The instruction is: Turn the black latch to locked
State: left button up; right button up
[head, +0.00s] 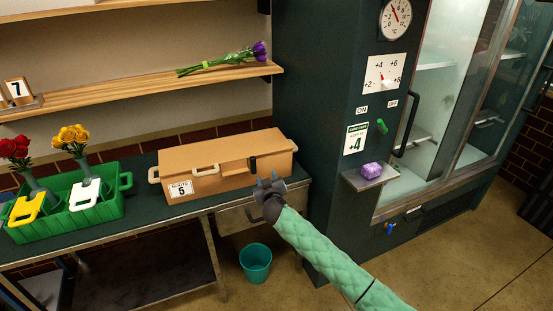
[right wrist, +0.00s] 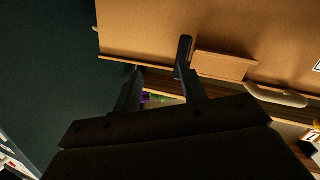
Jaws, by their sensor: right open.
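The black latch (head: 253,164) is a small dark upright piece on the front of the tan box (head: 272,152), at the right end of a small raised panel. My right gripper (head: 268,182) is open and empty just in front of the box, a little below and right of the latch. In the right wrist view the latch (right wrist: 184,50) shows just beyond the tip of one finger of my right gripper (right wrist: 160,76), partly overlapped by it. I cannot tell whether they touch. The latch appears upright. My left gripper is not in view.
The box has pale handles and a card "5" (head: 181,189). A green crate (head: 105,212) with flowers stands left on the bench. A shelf (head: 225,76) holds purple flowers (head: 259,51). A dark cabinet (head: 318,120) rises close on the right. A teal bucket (head: 255,264) stands below.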

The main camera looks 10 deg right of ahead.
aim_at(254, 163)
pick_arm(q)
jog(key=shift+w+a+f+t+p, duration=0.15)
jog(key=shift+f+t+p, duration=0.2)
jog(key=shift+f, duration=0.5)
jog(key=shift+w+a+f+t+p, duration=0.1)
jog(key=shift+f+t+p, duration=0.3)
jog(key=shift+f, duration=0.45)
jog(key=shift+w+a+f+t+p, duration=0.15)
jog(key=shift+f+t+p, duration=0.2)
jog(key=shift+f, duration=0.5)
pick_arm(e)
jog(key=shift+w+a+r+m+t+y, duration=0.25)
jog(key=shift+w+a+y, duration=0.4)
jog(key=shift+w, duration=0.65)
jog(key=shift+w+a+r+m+t+y, duration=0.1)
jog(key=shift+w+a+r+m+y, duration=0.2)
jog(key=shift+w+a+y, duration=0.7)
jog(key=shift+w+a+r+m+t+y, duration=0.15)
jog(key=shift+w+a+m, duration=0.3)
jog(key=shift+w, duration=1.2)
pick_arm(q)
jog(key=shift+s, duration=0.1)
pick_arm(e)
jog(key=shift+a, duration=0.1)
grip_shut()
